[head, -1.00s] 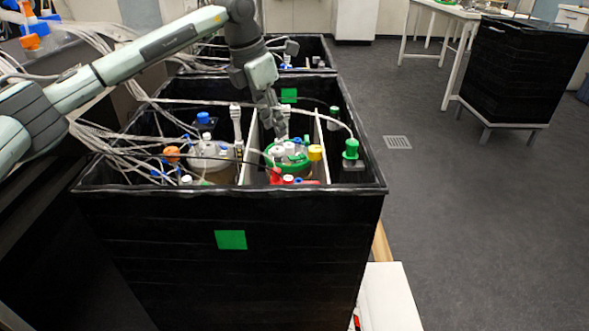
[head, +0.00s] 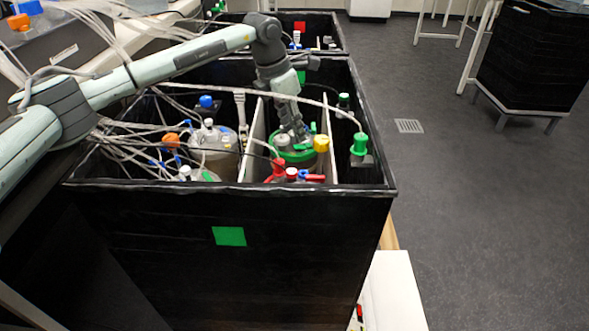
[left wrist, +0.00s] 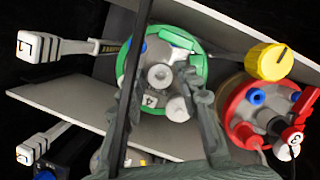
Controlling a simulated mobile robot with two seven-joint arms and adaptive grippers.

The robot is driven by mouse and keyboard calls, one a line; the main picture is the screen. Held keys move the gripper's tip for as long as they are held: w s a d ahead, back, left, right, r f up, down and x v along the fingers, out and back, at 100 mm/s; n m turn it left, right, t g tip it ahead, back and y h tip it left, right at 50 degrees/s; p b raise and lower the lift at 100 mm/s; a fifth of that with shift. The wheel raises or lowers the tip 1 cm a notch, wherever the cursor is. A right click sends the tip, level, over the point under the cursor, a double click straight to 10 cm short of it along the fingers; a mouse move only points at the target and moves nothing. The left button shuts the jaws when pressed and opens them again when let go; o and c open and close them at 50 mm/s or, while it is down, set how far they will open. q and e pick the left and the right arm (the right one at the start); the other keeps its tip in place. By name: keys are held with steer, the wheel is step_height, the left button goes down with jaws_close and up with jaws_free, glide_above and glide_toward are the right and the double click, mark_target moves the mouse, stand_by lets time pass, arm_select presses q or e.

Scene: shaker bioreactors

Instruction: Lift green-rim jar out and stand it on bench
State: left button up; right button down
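The green-rim jar (head: 292,156) stands upright in the middle compartment of the black box, between two pale dividers. Its grey lid with several ports shows inside the green rim (left wrist: 124,68) in the left wrist view. My left gripper (head: 299,138) reaches down from above onto the lid area. In the left wrist view its two fingers (left wrist: 160,88) are apart, on either side of a central grey cap (left wrist: 160,76). I cannot tell whether they touch the cap. The jar's lower body is hidden in the box. My right gripper is not in view.
A red-rim jar (left wrist: 238,112) stands close beside the green-rim jar, with a yellow knob (left wrist: 270,62) near both. The black box wall (head: 230,187) surrounds everything. A white bench (head: 391,292) is at lower right.

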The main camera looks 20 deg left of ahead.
arm_select(q)
jaws_close()
steer(key=shift+w+r, duration=0.1)
steer(key=shift+r, duration=0.05)
stand_by(0.4)
steer(key=shift+r, duration=0.1)
